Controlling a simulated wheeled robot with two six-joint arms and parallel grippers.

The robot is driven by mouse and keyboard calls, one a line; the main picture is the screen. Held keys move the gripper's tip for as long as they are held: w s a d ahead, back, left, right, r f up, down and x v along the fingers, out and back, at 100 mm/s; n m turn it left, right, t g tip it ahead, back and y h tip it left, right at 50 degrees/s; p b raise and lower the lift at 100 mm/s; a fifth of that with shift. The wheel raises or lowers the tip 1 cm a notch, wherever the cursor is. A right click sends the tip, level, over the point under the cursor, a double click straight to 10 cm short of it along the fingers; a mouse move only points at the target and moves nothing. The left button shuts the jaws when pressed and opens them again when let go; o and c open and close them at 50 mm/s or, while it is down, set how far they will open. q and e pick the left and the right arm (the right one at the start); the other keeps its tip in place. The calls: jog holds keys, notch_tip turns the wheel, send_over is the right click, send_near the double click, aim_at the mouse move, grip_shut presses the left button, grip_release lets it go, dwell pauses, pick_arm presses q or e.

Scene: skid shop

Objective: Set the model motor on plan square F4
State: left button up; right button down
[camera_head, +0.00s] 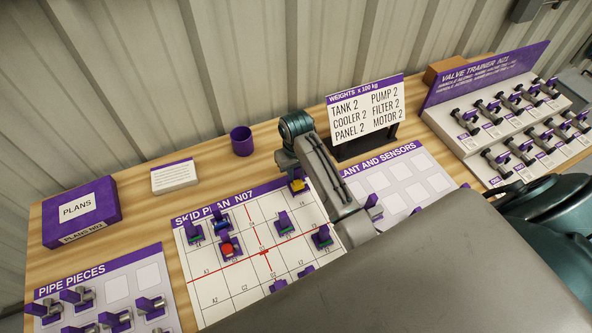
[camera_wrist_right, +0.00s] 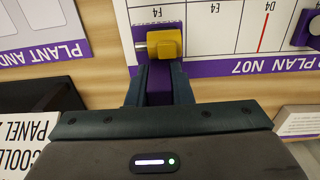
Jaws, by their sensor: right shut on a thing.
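The model motor (camera_head: 297,185) is a yellow block with a grey shaft on a purple base. It also shows in the right wrist view (camera_wrist_right: 165,43). My right gripper (camera_head: 292,172) is shut on its purple base, between the two dark fingers (camera_wrist_right: 159,84). The motor is at the back right corner of the skid plan (camera_head: 215,286), beside the printed F4 label and over the edge of the purple title strip. I cannot tell whether its base touches the plan. My left gripper is not in view.
Several purple-based pieces stand on the plan, including one with a red top (camera_head: 227,249) and a blue one (camera_head: 221,226). A purple cup (camera_head: 242,141) stands at the back. Front-left plan squares are clear.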

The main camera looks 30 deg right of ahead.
aim_at(296, 178)
jog(key=shift+f, duration=1.8)
jog(key=shift+r+p, duration=0.1)
jog(key=shift+p, duration=0.4)
jog(key=shift+f, duration=0.8)
jog(key=c, duration=1.2)
grip_release()
jog(key=shift+r, duration=0.15)
